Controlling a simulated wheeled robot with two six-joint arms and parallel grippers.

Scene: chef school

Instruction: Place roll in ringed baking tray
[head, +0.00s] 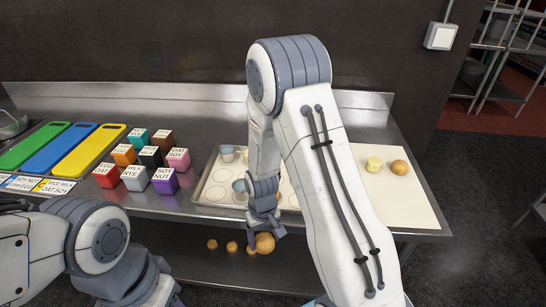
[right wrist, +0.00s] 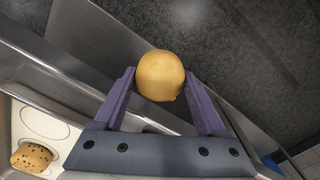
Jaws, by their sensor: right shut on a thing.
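A plain golden roll (head: 265,243) is held between the fingers of my right gripper (head: 262,228), in front of the table's front edge. In the right wrist view the roll (right wrist: 160,75) sits between the two purple fingertips (right wrist: 160,92). The baking tray (head: 202,194) with printed rings lies on the steel table, partly hidden behind my right arm. Part of the tray (right wrist: 45,116) shows at the lower left of the right wrist view, with a seeded roll (right wrist: 31,157) on it. My left arm is at the lower left; its gripper is out of view.
Several labelled cubes (head: 134,177) and coloured boards (head: 88,150) stand left of the tray. A white board (head: 400,205) with a pale piece (head: 374,164) and a golden roll (head: 399,167) lies at right. Several small round pieces (head: 232,246) are on the shelf below.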

